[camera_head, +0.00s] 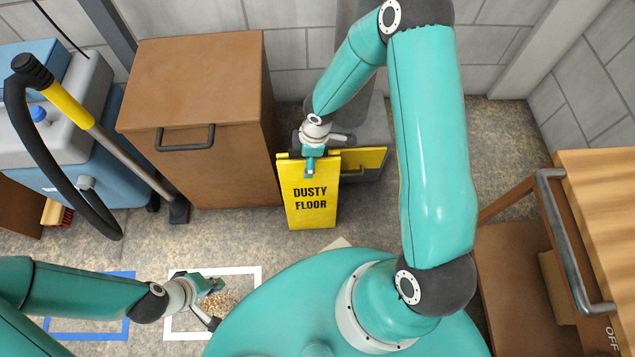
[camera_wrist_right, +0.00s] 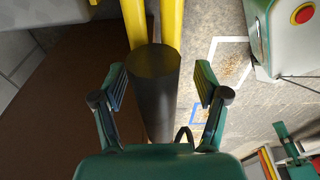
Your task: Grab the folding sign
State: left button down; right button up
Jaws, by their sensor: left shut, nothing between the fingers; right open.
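The folding sign (camera_head: 312,208), a yellow panel reading "DUSTY FLOOR", stands on the floor beside the brown cabinet. My right gripper (camera_head: 310,167) is over its top edge in the head view. In the right wrist view the open right gripper (camera_wrist_right: 160,90) has its fingers apart on either side of a dark bar-like part (camera_wrist_right: 155,65). Yellow strips of the sign (camera_wrist_right: 171,22) run just beyond it. Whether the fingers touch anything I cannot tell. My left gripper (camera_head: 214,302) is shut and empty, low over the white floor square, well away from the sign.
The brown cabinet (camera_head: 200,90) stands left of the sign. A blue-grey cleaning machine with a hose (camera_head: 80,130) is at far left. Grainy debris (camera_head: 222,300) lies in the white square (camera_head: 250,268), near a blue square (camera_head: 128,310). A wooden bench (camera_head: 600,200) is at right.

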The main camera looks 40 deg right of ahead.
jog(key=shift+f+b, duration=0.2)
jog(key=shift+b, duration=0.1)
dwell(0.4)
grip_shut()
dwell(0.5)
